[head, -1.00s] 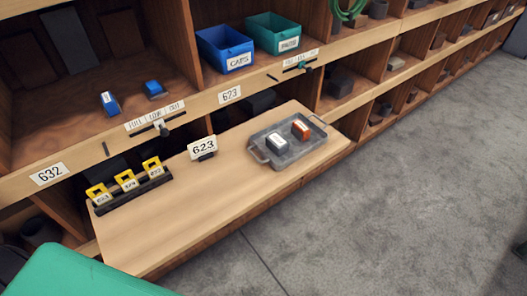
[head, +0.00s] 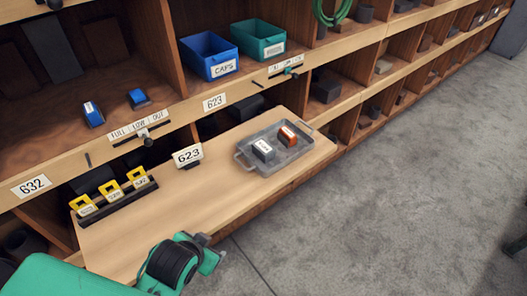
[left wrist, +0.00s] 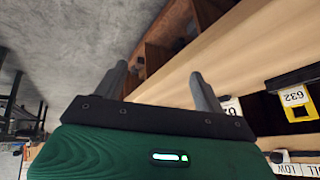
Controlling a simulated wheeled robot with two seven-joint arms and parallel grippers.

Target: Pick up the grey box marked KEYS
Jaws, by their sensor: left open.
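A small grey box (head: 263,150) with a white label lies in a grey metal tray (head: 276,166) on the pull-out wooden board; its lettering is too small to read for sure. An orange box (head: 288,136) lies beside it in the same tray. My left gripper (head: 208,246) is at the board's front edge, left of and nearer than the tray, not touching the box. In the left wrist view its two fingers (left wrist: 160,82) stand wide apart with nothing between them. My right gripper is not in view.
A 623 sign (head: 187,156) stands on the board left of the tray. A black rack with yellow-topped tags (head: 114,199) is at the board's left end. Blue (head: 209,56) and green (head: 259,41) bins sit on the shelf above. The board's middle is clear.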

